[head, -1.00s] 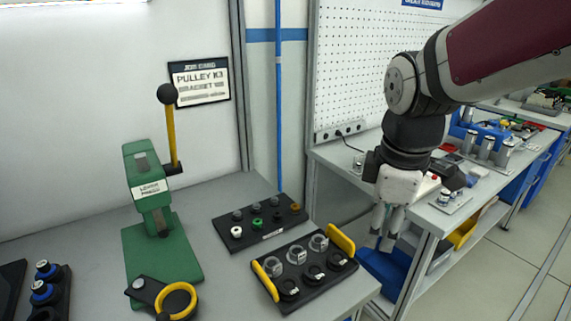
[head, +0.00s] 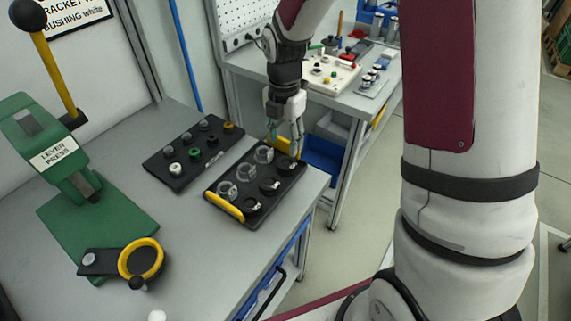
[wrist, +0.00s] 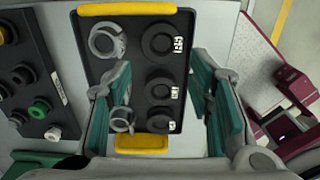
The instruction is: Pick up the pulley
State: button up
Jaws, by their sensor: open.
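A black tray (head: 232,218) with yellow handles lies on the grey bench. It holds one row of grey, see-through-looking rings (head: 227,190) and one row of black round parts with white labels. The black parts, such as the middle one (wrist: 159,88), look like pulleys; the label text is too small to read. My gripper (head: 286,142) is over the tray's far end, pointing down. In the wrist view my open gripper (wrist: 162,75) has its teal-padded fingers either side of the black row, with nothing held. The left finger hides part of the grey row.
A black rack (head: 180,180) with small white, green, orange and dark bushings lies left of the tray. A green lever press (head: 65,165) stands further left. A second bench (head: 345,105) with parts is behind, with a floor gap between. The bench's front edge is close to the tray.

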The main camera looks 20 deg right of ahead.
aim_at(286, 164)
jog(key=f, duration=0.8)
jog(key=shift+w+d, duration=0.1)
jog(key=shift+d, duration=0.2)
jog(key=shift+c, duration=0.4)
jog(key=c, duration=0.8)
